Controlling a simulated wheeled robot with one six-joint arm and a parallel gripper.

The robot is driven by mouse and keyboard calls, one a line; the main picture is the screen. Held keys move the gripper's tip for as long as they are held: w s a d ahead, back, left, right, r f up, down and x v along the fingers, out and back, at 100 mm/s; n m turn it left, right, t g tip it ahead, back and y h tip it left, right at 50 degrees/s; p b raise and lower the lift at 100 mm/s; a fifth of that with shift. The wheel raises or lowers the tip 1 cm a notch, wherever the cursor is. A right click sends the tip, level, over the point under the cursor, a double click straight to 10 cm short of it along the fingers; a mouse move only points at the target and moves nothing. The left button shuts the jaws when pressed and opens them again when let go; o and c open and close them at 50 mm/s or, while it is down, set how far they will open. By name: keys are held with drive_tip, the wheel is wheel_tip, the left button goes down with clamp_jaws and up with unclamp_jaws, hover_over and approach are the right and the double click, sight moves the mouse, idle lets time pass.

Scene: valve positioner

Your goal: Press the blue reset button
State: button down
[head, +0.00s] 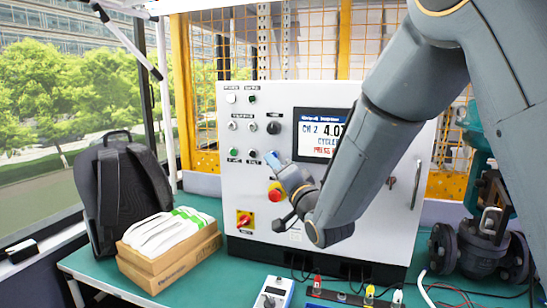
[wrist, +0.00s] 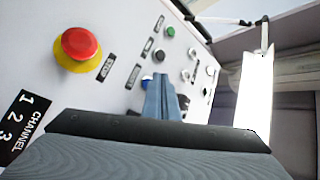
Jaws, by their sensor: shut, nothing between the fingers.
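My gripper (head: 272,158) is shut and empty, with its blue-grey fingertips close in front of the control panel (head: 330,215). In the wrist view the closed fingers (wrist: 161,78) point at the lower row of controls. The blue reset button (wrist: 146,81) shows just left of the fingertips and is partly hidden by them. I cannot tell whether they touch it.
A red emergency stop (head: 277,190) on a yellow base is just below my gripper; it also shows in the wrist view (wrist: 76,48). A green button (head: 233,152) and a black button (head: 252,153) sit left. The screen (head: 322,134) is right of the gripper.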

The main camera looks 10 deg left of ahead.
idle(0.7)
drive_tip(key=shift+w+b, duration=0.3)
drive_tip(key=shift+w, duration=0.1)
drive_tip(key=shift+w+d, duration=0.1)
drive_tip(key=shift+w, duration=0.3)
idle(0.5)
drive_tip(key=shift+s, duration=0.8)
drive_tip(key=s, duration=0.5)
drive_tip(key=shift+a, duration=0.25)
idle(0.7)
